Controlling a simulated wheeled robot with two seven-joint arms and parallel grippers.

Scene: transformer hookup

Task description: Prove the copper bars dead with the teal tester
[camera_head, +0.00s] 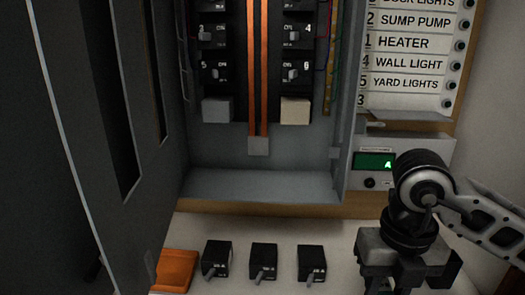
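Two vertical copper bars (257,75) run down the middle of the open grey panel box, between the breaker columns, and end at a pale block. My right gripper (405,284) hangs at the lower right, pointing down over the counter, away from the bars. Its fingertips are cut off by the bottom edge, so I cannot tell if it is open or shut. A dim teal-green patch shows by its fingers; it may be the tester, but most of it is hidden. My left gripper is not in view.
Three black breakers (264,262) and an orange block (175,270) lie on the pale counter (335,235). The dark panel door (75,130) stands open at left. At right are a label board (408,62) and a unit with a lit green display (374,161).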

